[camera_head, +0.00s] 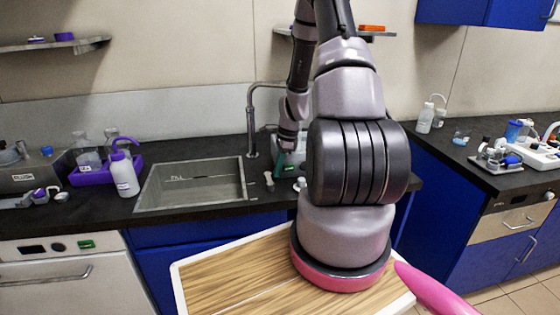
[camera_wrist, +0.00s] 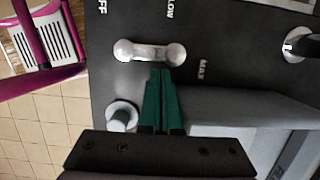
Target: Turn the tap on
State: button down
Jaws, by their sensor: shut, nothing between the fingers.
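A steel tap spout (camera_head: 251,125) rises behind the sink (camera_head: 190,185) in the head view. In the wrist view, a short metal handle (camera_wrist: 150,52) with rounded ends lies on the black worktop, among the printed words OFF, LOW and MAX. My gripper (camera_wrist: 161,72) has green fingers that are shut and empty. Their tips are right beside the handle's lower edge in that view; I cannot tell if they touch it. In the head view my gripper (camera_head: 281,170) is low over the worktop, right of the sink and spout. My arm hides part of this area.
A metal post (camera_wrist: 120,116) stands left of my fingers in the wrist view, and another metal fitting (camera_wrist: 298,45) at the right. A white bottle (camera_head: 124,175) and a purple tray (camera_head: 90,176) stand left of the sink. The wooden top (camera_head: 235,275) is in front.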

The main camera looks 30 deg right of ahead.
jog(key=shift+a+f, duration=0.1)
jog(key=shift+f, duration=0.15)
jog(key=shift+w+a+n, duration=0.3)
jog(key=shift+a+n, duration=0.1)
jog(key=shift+a, duration=0.15)
